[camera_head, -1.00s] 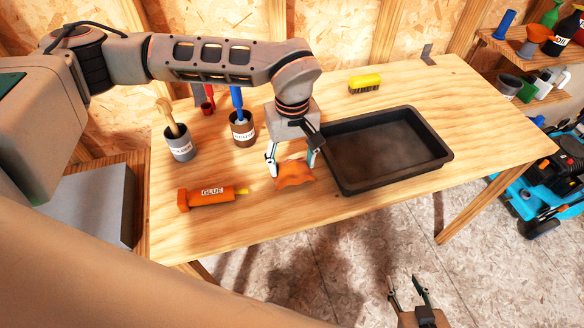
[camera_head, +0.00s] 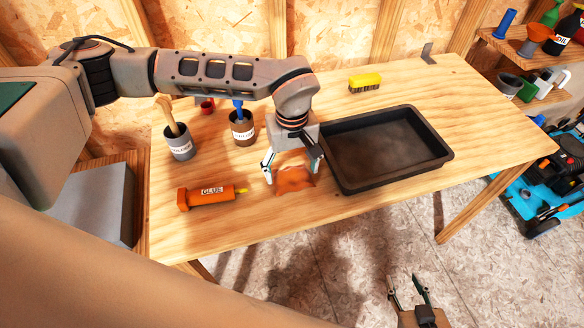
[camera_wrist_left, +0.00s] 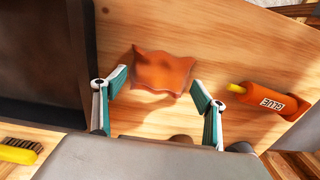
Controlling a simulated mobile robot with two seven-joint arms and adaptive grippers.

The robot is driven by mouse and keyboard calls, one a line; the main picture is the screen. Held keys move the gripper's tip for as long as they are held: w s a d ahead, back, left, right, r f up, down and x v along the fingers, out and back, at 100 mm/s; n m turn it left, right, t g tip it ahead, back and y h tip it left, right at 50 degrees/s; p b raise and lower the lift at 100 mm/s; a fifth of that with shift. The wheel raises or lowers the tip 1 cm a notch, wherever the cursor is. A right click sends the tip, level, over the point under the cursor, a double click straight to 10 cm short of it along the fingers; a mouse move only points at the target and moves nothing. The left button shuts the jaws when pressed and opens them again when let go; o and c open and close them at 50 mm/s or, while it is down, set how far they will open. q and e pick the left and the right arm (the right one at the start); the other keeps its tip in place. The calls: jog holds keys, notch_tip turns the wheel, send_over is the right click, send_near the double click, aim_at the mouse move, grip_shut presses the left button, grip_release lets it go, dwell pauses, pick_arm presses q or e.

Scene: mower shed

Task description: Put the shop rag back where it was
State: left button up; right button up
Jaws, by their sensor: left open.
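The orange shop rag (camera_head: 294,181) lies crumpled on the wooden workbench, left of the black tray and right of the glue tube. My left gripper (camera_head: 293,172) is open above the rag, its two fingers spread. In the left wrist view the rag (camera_wrist_left: 164,72) lies beyond and between the open fingertips (camera_wrist_left: 157,82), with nothing held. My right gripper (camera_head: 410,294) is low at the bottom of the head view, over the floor and away from the bench, its fingers apart and empty.
The black tray (camera_head: 334,170) stands just right of the rag. The orange glue tube (camera_head: 208,196) lies to the left. Two labelled cans, a grey one (camera_head: 181,149) and a brown one (camera_head: 243,131), stand behind. A yellow brush (camera_head: 364,83) lies at the back.

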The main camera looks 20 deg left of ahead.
aim_at(292, 172)
pick_arm(q)
notch_tip(292, 172, up, 12)
jog(key=shift+r, duration=0.15)
dwell(0.4)
dwell(0.4)
